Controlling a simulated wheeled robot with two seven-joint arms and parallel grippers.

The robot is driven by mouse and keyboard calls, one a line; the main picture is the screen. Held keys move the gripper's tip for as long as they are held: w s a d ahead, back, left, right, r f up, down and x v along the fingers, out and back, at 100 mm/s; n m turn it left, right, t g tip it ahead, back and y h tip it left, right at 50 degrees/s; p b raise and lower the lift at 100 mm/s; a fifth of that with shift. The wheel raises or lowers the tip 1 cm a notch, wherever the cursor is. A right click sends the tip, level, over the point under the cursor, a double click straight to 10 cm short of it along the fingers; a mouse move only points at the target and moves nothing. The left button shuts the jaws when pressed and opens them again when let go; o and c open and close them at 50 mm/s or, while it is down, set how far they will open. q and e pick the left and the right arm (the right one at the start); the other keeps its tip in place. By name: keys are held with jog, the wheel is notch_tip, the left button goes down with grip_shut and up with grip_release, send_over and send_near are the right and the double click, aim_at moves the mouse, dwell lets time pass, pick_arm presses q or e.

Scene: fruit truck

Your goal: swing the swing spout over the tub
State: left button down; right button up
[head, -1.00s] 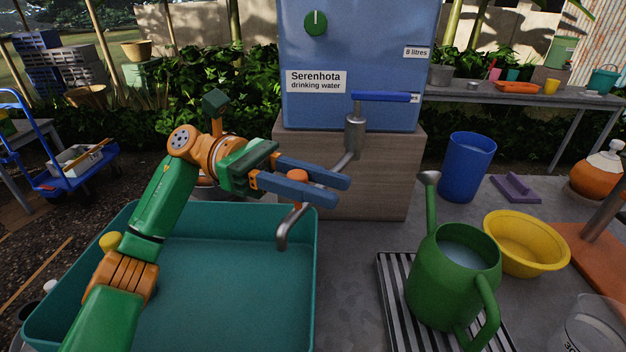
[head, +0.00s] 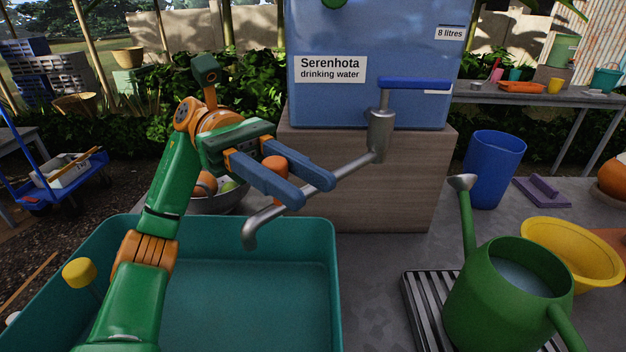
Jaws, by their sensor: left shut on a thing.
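The swing spout (head: 345,168) is a grey metal pipe. It runs left and forward from the tap (head: 380,125) on the blue water tank (head: 380,50). Its bent mouth shows over the teal tub (head: 325,290), near the tub's back rim. My left gripper (head: 311,190) has its two blue fingers on either side of the orange knob (head: 276,165) on the spout and is shut on it. The nearer finger partly hides the knob and pipe. The tap's blue lever (head: 428,83) points right. My right gripper is not in view.
A bowl of fruit (head: 220,200) stands behind the tub. A green watering can (head: 510,300) stands on a slatted tray (head: 425,315) at the right. The grey tabletop between tub and tray is clear.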

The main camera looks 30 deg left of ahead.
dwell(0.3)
pick_arm(q)
jog(key=c, duration=0.6)
grip_release()
jog(key=shift+a, duration=0.15)
jog(key=s+d+r, duration=0.7)
jog(key=s+r, duration=0.5)
jog(key=r, duration=0.1)
jog(key=shift+d+p, duration=0.15)
jog(key=shift+p, duration=0.3)
